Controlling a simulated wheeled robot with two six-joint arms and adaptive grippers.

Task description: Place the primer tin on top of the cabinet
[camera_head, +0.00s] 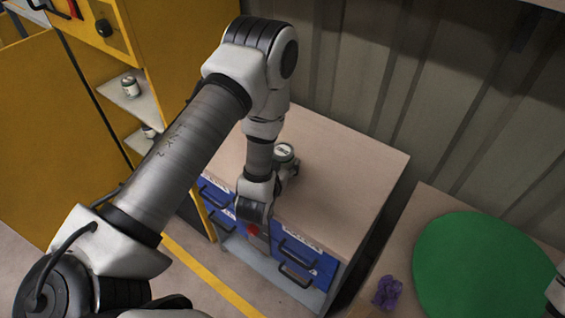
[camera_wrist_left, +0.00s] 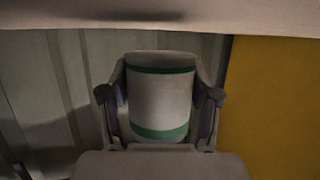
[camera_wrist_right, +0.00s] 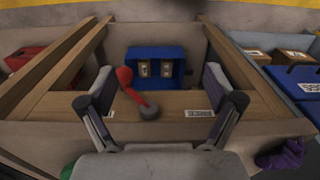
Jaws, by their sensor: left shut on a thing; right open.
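The primer tin (camera_head: 284,153), pale with a white lid, is in my left gripper (camera_head: 290,172) over the wooden top of the blue-drawer cabinet (camera_head: 350,175). In the left wrist view the tin (camera_wrist_left: 160,100) shows green bands and sits between both fingers. That view appears upside down, with the cabinet top (camera_wrist_left: 150,14) along its upper edge and a gap between it and the tin. My left gripper is shut on the tin. My right gripper (camera_wrist_right: 160,108) is open and empty, above wooden bins.
A yellow cabinet (camera_head: 165,45) stands open at left, with another tin (camera_head: 130,86) on its shelf. A ribbed wall (camera_head: 360,60) is behind. At right are a green disc (camera_head: 480,265) and a purple item (camera_head: 387,291). Most of the cabinet top is clear.

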